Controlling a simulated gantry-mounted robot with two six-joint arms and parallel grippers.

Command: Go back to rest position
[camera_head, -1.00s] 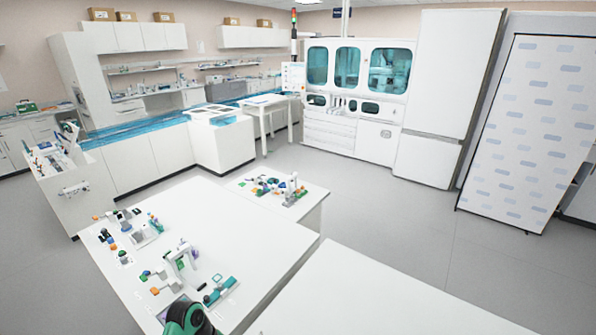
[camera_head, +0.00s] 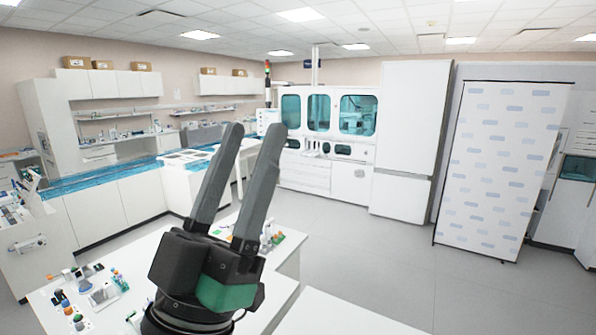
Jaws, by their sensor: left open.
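My left gripper (camera_head: 252,138) stands upright in the lower middle of the head view. Its two long grey fingers point up and are spread apart with nothing between them. Its dark body with a green patch hides part of the white table (camera_head: 148,243) behind it. My right gripper is not in view.
Small coloured lab items (camera_head: 100,292) stand on the table at the lower left, and more items (camera_head: 275,240) show just right of my gripper. A white surface (camera_head: 335,315) at the bottom right is bare. Open grey floor (camera_head: 375,255) lies beyond.

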